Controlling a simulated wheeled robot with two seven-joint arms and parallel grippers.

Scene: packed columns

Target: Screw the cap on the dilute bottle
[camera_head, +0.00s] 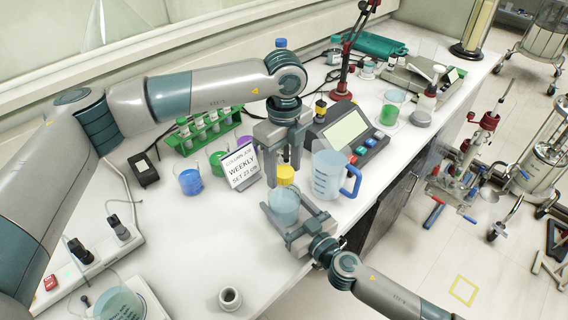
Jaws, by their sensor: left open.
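The dilute bottle (285,207), pale blue and see-through, stands upright near the front edge of the bench. The yellow cap (286,175) sits at its mouth; how far it is threaded cannot be told. My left gripper (285,172) comes down from above, open, with its fingers on either side of the cap. My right gripper (290,210) reaches in from the lower right, with its fingers closed around the bottle's body. The bottle's base is partly hidden by the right gripper.
A clear jug (328,174) with a blue handle stands right beside the bottle. A sign (240,165) and a blue beaker (189,181) are to the left. A display device (346,132) is behind. A small grey cup (230,298) stands in front; bench around it is clear.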

